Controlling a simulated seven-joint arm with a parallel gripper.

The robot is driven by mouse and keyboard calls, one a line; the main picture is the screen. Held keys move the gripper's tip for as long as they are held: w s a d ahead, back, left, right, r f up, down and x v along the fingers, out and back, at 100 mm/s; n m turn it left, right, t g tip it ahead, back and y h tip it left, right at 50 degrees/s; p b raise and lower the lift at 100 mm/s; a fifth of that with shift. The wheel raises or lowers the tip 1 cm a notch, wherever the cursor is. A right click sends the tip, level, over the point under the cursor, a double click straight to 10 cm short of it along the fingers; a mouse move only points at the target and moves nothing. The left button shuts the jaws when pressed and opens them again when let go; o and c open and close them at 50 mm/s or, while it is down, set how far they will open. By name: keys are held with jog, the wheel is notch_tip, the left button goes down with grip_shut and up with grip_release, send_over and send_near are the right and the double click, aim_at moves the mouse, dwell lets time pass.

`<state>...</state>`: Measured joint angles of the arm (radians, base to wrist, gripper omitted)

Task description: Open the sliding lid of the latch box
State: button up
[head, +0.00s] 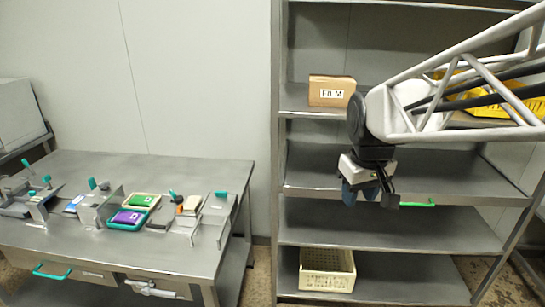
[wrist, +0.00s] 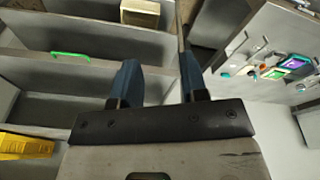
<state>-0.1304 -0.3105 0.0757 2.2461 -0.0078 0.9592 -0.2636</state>
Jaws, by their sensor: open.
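My gripper (head: 370,197) hangs in front of the shelf rack in the head view, well right of the table. In the wrist view its two dark blue fingers (wrist: 159,82) are apart with nothing between them. I cannot tell for certain which thing is the latch box. Several small metal fixtures with teal handles stand on the table, among them a left one (head: 40,207), a middle one (head: 98,208) and a right one (head: 213,218). No sliding lid can be made out at this size.
A drawer with a teal handle (head: 52,272) is below. The rack holds a FILM box (head: 332,91), a cream basket (head: 327,271) and a green handle (head: 418,204).

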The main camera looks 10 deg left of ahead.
jog(key=w+a+n, duration=0.3)
jog(key=w+a, duration=0.5)
jog(key=w, duration=0.5)
jog(key=n+g, duration=0.2)
jog(key=n, duration=0.8)
send_over(218, 201)
jog(key=w+d, duration=0.1)
jog(key=w, duration=0.2)
jog(key=f, duration=2.1)
jog(key=shift+d+f, duration=0.2)
jog(key=shift+f, duration=0.2)
jog(key=shift+w+a+f, duration=0.1)
jog(key=shift+a+f, duration=0.3)
jog(key=shift+a, duration=0.1)
jog(key=shift+f, duration=3.9)
jog(key=shift+c, duration=0.3)
